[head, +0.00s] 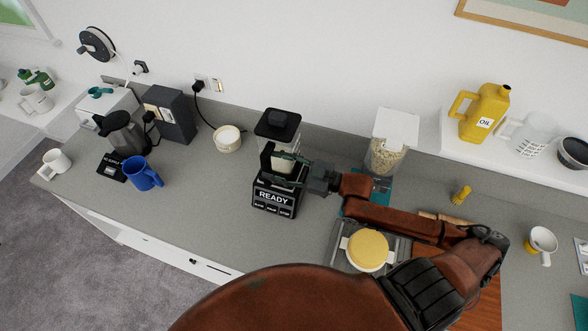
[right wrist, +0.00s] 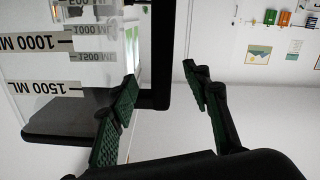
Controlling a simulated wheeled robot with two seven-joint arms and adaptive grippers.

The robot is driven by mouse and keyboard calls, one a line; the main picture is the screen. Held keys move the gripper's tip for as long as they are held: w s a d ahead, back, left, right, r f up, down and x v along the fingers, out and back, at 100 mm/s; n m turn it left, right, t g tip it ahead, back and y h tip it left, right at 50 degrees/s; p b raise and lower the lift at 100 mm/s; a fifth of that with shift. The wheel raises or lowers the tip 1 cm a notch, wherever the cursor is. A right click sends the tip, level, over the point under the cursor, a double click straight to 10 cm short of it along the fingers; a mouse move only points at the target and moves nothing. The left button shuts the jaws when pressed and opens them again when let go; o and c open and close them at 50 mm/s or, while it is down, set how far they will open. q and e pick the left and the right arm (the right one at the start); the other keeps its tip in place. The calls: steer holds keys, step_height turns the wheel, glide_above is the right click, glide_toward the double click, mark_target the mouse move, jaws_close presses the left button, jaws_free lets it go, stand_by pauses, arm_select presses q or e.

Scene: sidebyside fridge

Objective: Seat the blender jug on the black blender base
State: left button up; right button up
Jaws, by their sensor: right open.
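The blender jug (head: 278,126), clear with a black lid, stands upright over the black blender base (head: 274,198), whose front panel reads READY. It appears to rest on the base, but my gripper partly hides the join. My right gripper (head: 287,168) is at the jug's side, fingers open. In the right wrist view the jug (right wrist: 40,72) appears upside down with its volume marks and black handle. The open right gripper (right wrist: 162,76) has one finger overlapping the jug's handle side and the other apart from it. My left gripper is not in view.
A lidded clear container (head: 391,145) stands right of the blender. A cream bowl (head: 228,139), blue mug (head: 143,174) and dark kettle (head: 124,134) are to the left. A scale (head: 367,250) with a yellow-topped item is near my right arm. Bare counter lies left of the base.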

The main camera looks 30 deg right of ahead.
steer(key=v, duration=0.9)
steer(key=shift+s, duration=0.15)
